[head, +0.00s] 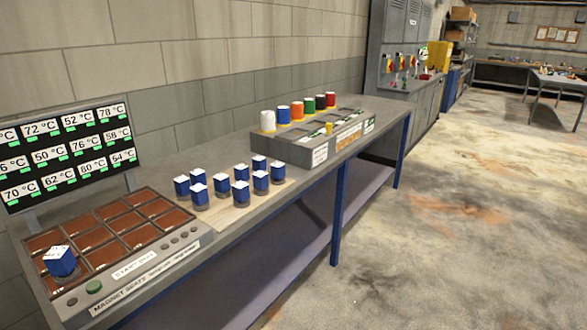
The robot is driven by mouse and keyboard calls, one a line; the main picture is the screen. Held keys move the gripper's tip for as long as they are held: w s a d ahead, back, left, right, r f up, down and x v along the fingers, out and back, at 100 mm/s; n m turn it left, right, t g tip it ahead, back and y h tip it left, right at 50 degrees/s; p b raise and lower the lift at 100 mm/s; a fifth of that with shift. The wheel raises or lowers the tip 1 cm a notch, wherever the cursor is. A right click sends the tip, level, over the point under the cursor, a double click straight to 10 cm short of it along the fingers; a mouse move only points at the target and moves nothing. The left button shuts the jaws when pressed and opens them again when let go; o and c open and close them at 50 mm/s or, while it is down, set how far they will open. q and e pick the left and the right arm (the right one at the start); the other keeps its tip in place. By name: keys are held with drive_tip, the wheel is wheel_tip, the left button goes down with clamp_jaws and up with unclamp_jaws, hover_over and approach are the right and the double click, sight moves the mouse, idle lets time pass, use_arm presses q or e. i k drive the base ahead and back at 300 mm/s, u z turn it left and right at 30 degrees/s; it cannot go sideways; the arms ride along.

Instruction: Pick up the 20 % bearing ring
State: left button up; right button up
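I cannot make out any part marked 20 % or clearly pick out a bearing ring in the head view. Several blue blocks with white tops (241,195) stand on a light wooden board on the bench; some have dark rounded bases. One more blue block (62,262) sits on the brown-celled magnet seat panel (88,247) at the front left. A grey rack (283,152) further along the bench carries a row of coloured cylinders and a small yellow piece (329,128). Neither of my grippers is in view.
A screen of temperature readings (60,155) stands behind the panel. The grey bench (222,148) has blue legs and a lower shelf along the wall. Grey cabinets (400,100) stand beyond it. The concrete floor (440,230) on the right is clear. A table (560,82) stands far right.

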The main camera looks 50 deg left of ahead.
sight(241, 171)
drive_tip(key=z, duration=0.05)
drive_tip(key=i, duration=1.65)
drive_tip(key=u, duration=0.5)
drive_tip(key=i, duration=1)
drive_tip(key=u, duration=1.5)
drive_tip(key=i, duration=0.9)
drive_tip(key=u, duration=0.8)
